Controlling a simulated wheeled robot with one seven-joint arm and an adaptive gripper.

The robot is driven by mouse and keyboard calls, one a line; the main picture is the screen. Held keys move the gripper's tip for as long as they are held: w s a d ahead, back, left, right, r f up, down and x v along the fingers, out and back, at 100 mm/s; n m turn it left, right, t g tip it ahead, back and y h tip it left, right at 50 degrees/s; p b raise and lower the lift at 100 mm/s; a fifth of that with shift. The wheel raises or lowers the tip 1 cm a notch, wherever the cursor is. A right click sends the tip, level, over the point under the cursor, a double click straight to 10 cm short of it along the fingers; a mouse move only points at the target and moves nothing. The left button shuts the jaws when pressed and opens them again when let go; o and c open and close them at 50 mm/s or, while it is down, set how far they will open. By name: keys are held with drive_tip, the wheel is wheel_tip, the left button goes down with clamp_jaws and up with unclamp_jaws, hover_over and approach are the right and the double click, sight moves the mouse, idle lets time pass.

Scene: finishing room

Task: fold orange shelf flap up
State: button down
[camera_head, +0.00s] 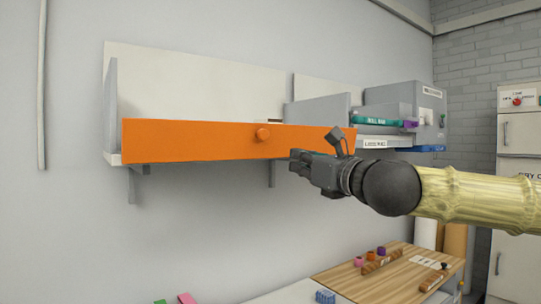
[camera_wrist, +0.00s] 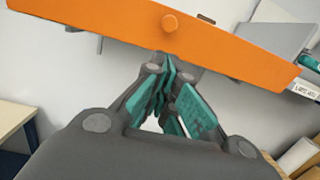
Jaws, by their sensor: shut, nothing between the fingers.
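The orange shelf flap (camera_head: 200,141) runs along the front of a white wall shelf in the head view. It stands up from the shelf's front edge, looking upright or nearly so, with a round orange knob (camera_head: 263,134) toward its right part. The flap also crosses the top of the wrist view (camera_wrist: 110,18), with its knob (camera_wrist: 169,22) above my fingertips. My gripper (camera_head: 293,160) is shut and empty, just below the flap's lower edge and right of the knob. In the wrist view its fingertips (camera_wrist: 168,65) come together close under the flap; I cannot tell whether they touch it.
A bracket (camera_head: 142,185) hangs under the shelf. A wooden-topped bench (camera_head: 385,268) with small coloured items is below. The wall space under the shelf's left part is free.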

drive_tip(key=r, duration=0.2)
drive_tip(key=p, duration=0.6)
approach(269, 142)
drive_tip(key=a+r, duration=0.1)
drive_tip(key=a, duration=0.3)
drive_tip(key=shift+w+a+m, duration=0.3)
drive_tip(key=shift+a, duration=0.3)
drive_tip(key=shift+r, duration=0.1)
